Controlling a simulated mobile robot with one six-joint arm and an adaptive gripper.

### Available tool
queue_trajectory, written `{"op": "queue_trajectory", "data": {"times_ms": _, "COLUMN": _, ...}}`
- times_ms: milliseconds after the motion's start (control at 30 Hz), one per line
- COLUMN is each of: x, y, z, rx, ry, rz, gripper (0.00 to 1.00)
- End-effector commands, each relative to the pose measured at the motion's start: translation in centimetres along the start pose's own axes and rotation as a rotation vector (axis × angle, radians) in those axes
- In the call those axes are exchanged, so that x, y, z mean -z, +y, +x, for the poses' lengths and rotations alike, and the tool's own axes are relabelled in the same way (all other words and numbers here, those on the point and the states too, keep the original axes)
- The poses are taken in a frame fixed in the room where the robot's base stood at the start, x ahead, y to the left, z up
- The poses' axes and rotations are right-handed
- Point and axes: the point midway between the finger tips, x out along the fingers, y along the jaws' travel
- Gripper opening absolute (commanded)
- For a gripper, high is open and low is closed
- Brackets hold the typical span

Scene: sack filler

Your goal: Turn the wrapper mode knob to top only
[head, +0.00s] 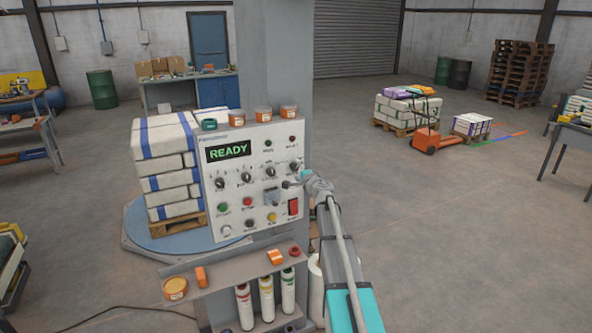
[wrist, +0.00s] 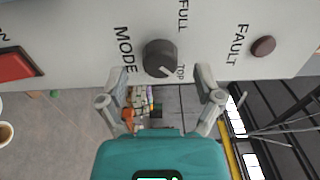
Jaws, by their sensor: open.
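The wrapper mode knob (wrist: 160,58) is a dark round knob on the pale panel, with the labels MODE, FULL and TOP around it. Its white mark points to the lower right in the wrist view, toward TOP. In the head view it is the rightmost knob (head: 294,166) of the upper row. My gripper (wrist: 161,84) is open and empty. Its two fingertips are on either side just below the knob in the wrist view, apart from it. In the head view my gripper (head: 290,184) is in front of the panel's right side, below the knob.
The control panel (head: 235,165) has a READY display (head: 229,151) and other knobs and buttons. A red switch (wrist: 15,65) and the FAULT lamp (wrist: 263,46) flank the knob. A shelf (head: 215,278) juts out below.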

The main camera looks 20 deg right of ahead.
Motion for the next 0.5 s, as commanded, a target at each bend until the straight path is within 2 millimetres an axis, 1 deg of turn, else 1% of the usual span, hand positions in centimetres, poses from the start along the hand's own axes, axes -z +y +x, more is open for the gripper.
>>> {"op": "queue_trajectory", "data": {"times_ms": 33, "x": -0.1, "y": 0.0, "z": -0.9, "rx": 0.0, "ry": 0.001, "rz": 0.0, "gripper": 0.84}}
{"op": "queue_trajectory", "data": {"times_ms": 400, "x": -0.1, "y": 0.0, "z": -6.9, "rx": 0.0, "ry": 0.001, "rz": 0.0, "gripper": 0.84}}
{"op": "queue_trajectory", "data": {"times_ms": 500, "x": -0.1, "y": 0.0, "z": -8.2, "rx": -0.001, "ry": 0.001, "rz": 0.0, "gripper": 0.84}}
